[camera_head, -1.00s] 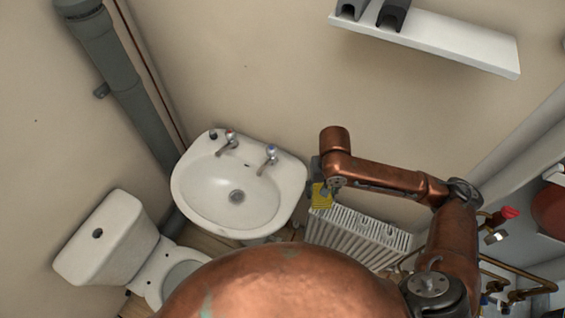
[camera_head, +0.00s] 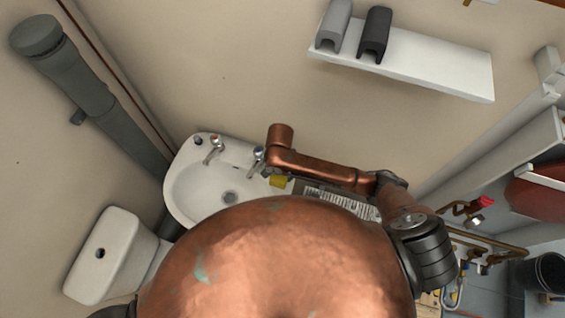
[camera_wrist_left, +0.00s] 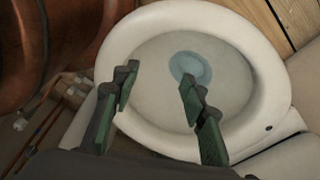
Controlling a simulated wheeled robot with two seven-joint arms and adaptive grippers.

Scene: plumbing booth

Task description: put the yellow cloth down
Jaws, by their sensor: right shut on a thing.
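My left gripper (camera_wrist_left: 158,98) is open and empty in the left wrist view, above the toilet bowl (camera_wrist_left: 245,50). It does not show in the head view.
A wall shelf (camera_head: 410,72) holds a grey and a black piece. A toilet cistern (camera_head: 105,258) is at lower left. Pipes and a red-handled valve (camera_head: 484,203) are at right.

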